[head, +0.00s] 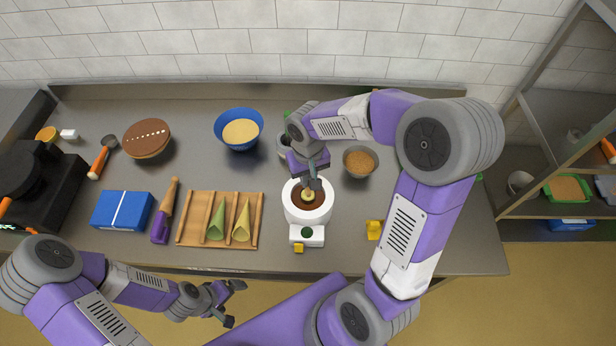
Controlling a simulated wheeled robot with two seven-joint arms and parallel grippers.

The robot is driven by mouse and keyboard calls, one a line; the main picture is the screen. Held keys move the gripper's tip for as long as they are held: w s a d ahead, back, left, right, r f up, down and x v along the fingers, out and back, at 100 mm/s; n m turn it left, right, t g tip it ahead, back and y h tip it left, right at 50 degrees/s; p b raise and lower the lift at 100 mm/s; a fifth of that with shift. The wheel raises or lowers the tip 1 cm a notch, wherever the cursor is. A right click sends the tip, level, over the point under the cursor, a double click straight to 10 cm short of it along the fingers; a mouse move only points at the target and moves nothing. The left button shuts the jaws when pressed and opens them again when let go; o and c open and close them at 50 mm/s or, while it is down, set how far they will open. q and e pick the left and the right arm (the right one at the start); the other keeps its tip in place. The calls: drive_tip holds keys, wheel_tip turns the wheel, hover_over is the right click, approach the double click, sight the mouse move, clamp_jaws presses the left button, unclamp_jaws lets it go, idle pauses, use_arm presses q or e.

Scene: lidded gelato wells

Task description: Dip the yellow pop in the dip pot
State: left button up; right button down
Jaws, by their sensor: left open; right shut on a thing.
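The dip pot (307,238) is a white round pot with dark brown dip inside, in the middle of the counter near its front edge. My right gripper (314,184) points down over the pot and is shut on the yellow pop (308,196). The pop shows as a small yellow shape within the pot's opening, against the brown dip. How deep it sits, or whether it touches the dip, I cannot tell from above. My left gripper (233,303) is open and empty, low in front of the counter.
A grey bowl of brown crumbs (360,162) stands right of the pot, with a yellow block (373,230) nearer the front. A wooden rack (186,231) holding cones lies to the left. A blue bowl (223,131) stands behind. The counter's right end is clear.

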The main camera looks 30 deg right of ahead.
wheel_tip(320, 180, up, 8)
drive_tip(key=p, duration=0.6)
drive_tip(key=shift+r, duration=0.2)
idle(1.6)
wheel_tip(320, 180, up, 4)
drive_tip(key=p, duration=0.3)
idle(0.3)
